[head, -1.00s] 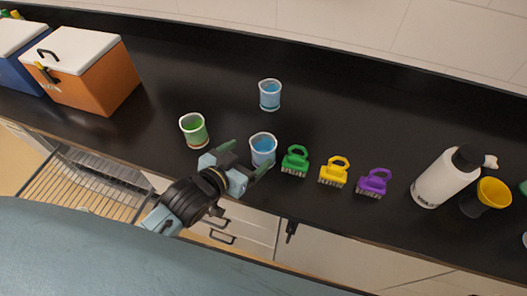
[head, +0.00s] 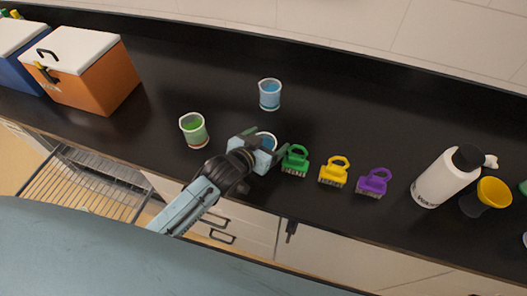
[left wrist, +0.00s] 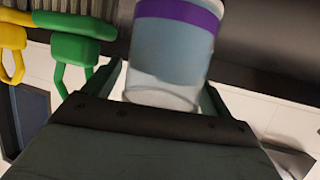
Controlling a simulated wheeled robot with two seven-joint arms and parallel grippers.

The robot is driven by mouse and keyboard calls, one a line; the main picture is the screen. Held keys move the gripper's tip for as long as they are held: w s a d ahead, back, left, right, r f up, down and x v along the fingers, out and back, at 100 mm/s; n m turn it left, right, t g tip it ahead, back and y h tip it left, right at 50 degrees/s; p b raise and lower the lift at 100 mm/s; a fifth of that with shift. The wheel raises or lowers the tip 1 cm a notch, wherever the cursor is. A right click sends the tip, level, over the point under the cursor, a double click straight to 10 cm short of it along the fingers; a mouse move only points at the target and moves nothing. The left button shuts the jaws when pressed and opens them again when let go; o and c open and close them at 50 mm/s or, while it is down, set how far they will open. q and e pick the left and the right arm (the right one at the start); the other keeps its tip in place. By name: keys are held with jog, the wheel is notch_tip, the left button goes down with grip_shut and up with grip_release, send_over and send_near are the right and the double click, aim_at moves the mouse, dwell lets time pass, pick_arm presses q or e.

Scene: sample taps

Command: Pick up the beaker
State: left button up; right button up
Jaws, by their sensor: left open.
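Three beakers stand on the black counter. One holds green liquid (head: 194,131), one at the back holds blue liquid (head: 270,96), and a nearer beaker (head: 267,141) with blue content is mostly hidden by my left gripper. My left gripper (head: 264,139) is open, its fingers on either side of the nearer beaker. In the left wrist view this beaker (left wrist: 172,50) appears as a pale cylinder with a purple band, between the open fingers (left wrist: 165,88). I cannot tell whether either finger touches it. My right gripper is not in view.
Green (head: 295,159), yellow (head: 334,170) and purple (head: 373,183) brushes stand close to the right of the gripper. A white bottle (head: 440,182) and yellow funnel-like piece (head: 493,192) are farther right. An orange cooler (head: 90,80) stands left.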

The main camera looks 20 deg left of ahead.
pick_arm(q)
jog(key=shift+c, duration=0.2)
jog(key=c, duration=1)
jog(key=shift+r, duration=0.1)
notch_tip(320, 180, up, 10)
jog(key=s+a+n+y+b, duration=0.1)
jog(key=a+b, duration=0.1)
jog(key=b, duration=0.1)
jog(key=s+a+f+n+y+b, duration=0.1)
jog(key=s+a+b, duration=0.1)
jog(key=a+b, duration=0.1)
jog(key=s+a+f+n+y+b, duration=0.1)
jog(key=s+a+y+b, duration=0.1)
jog(key=b, duration=0.1)
jog(key=shift+s+a+f+t+b, duration=0.1)
jog(key=shift+a+t+b, duration=0.1)
jog(key=shift+t+b, duration=0.2)
